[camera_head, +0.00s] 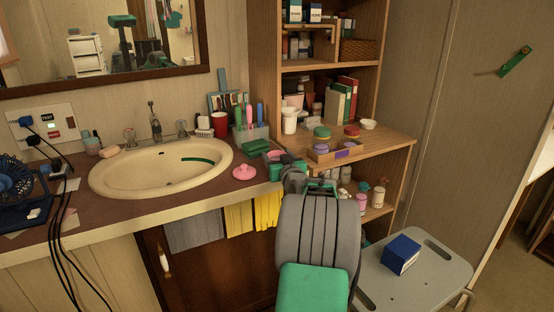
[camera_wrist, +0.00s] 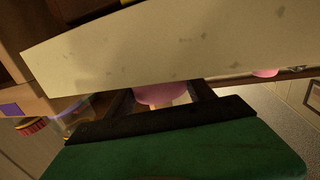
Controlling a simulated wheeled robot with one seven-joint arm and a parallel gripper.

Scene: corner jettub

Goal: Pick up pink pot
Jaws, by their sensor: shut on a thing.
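In the wrist view, a pink rounded thing (camera_wrist: 160,94), likely the pink pot, sits between the dark fingers of my gripper (camera_wrist: 160,108). The gripper is shut on it. Only part of the pink shows; a broad cream surface hides the rest. In the head view my gripper (camera_head: 277,162) is at the right end of the sink counter, beside the wooden shelf. A little pink shows at its fingers, too small to make out. A separate pink knobbed piece (camera_head: 244,172) lies on the counter just left of the gripper.
The sink (camera_head: 160,168) is to the left. A green box (camera_head: 257,147) and a holder with upright brushes (camera_head: 250,132) stand behind the gripper. The wooden shelf (camera_head: 365,147) carries jars and small tins. A blue box (camera_head: 401,254) lies on a grey stool (camera_head: 437,277).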

